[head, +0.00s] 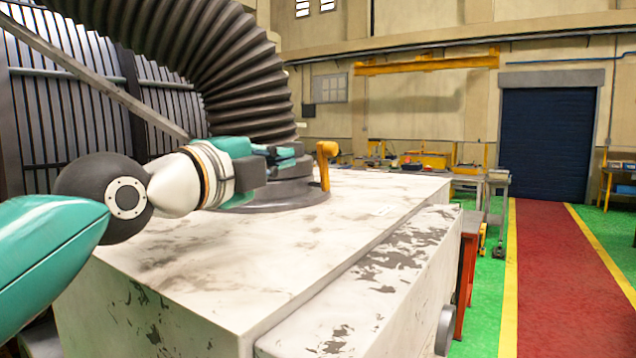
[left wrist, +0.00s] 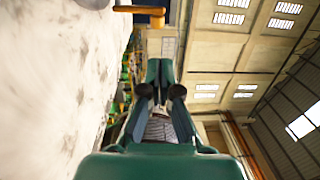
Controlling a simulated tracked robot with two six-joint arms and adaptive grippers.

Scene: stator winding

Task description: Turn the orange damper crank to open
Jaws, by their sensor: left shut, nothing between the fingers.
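The orange damper crank (head: 326,163) stands at the collar on top of the pale worn housing, its short arm at the top and its stem going down. It also shows at the top edge of the left wrist view (left wrist: 142,10), partly cut off. My left gripper (head: 298,152) is shut and empty, just left of the crank in the head view, and appears apart from it. In the left wrist view my left gripper (left wrist: 160,65) has its teal fingers together, with the crank beyond and above them. My right gripper is not in view.
The dark round collar (head: 285,192) and ribbed hose (head: 215,60) rise behind my left gripper. The white housing top (head: 240,245) is bare in front. Workbenches (head: 430,160) stand farther back, and a red walkway (head: 555,270) runs at right.

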